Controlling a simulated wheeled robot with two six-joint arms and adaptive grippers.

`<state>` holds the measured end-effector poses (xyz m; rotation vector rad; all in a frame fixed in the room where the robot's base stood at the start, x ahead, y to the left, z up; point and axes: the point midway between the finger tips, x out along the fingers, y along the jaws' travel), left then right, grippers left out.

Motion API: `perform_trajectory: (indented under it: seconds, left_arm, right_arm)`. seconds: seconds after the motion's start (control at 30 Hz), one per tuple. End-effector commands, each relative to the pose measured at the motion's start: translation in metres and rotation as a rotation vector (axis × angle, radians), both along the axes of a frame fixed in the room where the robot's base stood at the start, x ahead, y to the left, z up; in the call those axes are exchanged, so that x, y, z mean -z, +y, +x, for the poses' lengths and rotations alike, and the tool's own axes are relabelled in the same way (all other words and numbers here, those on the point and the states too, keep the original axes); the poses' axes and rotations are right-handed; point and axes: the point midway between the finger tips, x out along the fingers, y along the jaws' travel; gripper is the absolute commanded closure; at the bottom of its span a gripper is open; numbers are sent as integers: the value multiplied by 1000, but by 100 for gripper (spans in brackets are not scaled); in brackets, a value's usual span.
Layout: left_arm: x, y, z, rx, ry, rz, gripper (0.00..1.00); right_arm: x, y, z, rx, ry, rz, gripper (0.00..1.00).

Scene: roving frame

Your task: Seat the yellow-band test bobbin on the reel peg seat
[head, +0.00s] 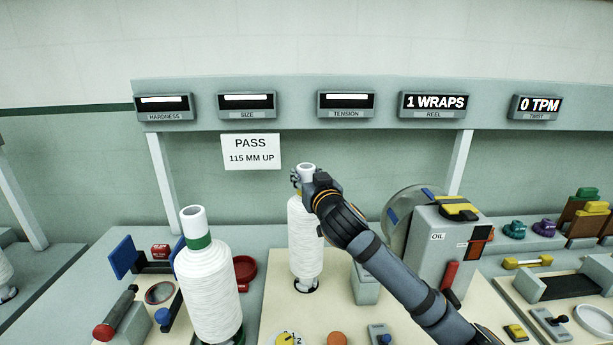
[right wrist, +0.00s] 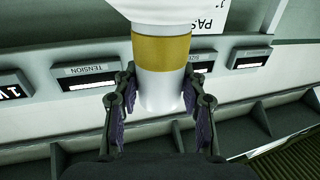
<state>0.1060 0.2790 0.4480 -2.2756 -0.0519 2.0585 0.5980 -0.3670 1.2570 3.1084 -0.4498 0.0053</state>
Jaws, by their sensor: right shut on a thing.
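The yellow-band test bobbin (head: 305,240) stands upright in the middle of the head view, wound with white thread. My right gripper (head: 307,182) is shut on its bare white neck at the top. In the right wrist view, the two fingers of the right gripper (right wrist: 160,95) press on either side of the bobbin's tube (right wrist: 160,92), close to the yellow band (right wrist: 161,50). My left gripper is out of view.
A green-band bobbin (head: 208,285) stands at front left. A grey machine marked OIL (head: 436,258) with a clear disc stands right of my arm. A grey block (head: 366,284) is close right of the held bobbin. The REEL display (head: 433,105) reads 1 WRAPS.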

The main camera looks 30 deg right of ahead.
Motion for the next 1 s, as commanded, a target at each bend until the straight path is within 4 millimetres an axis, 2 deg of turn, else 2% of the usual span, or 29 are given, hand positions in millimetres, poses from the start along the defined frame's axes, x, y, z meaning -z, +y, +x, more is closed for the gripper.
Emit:
perform_trajectory:
  seconds: [0.27, 0.3, 0.4, 0.5, 0.7, 0.93, 1.0]
  left_arm:
    - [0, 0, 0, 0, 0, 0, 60]
    - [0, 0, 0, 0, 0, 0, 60]
    - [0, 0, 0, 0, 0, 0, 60]
    - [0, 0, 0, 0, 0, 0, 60]
    - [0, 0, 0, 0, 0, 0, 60]
    - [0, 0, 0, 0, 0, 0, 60]
    - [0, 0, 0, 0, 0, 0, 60]
  right_arm:
    - [1, 0, 0, 0, 3, 2, 100]
    - [1, 0, 0, 0, 3, 2, 56]
    - [1, 0, 0, 0, 4, 2, 43]
    - [1, 0, 0, 0, 3, 2, 32]
    - [1, 0, 0, 0, 3, 2, 32]
    - [2, 0, 0, 1, 5, 3, 2]
    - [2, 0, 0, 1, 5, 2, 2]
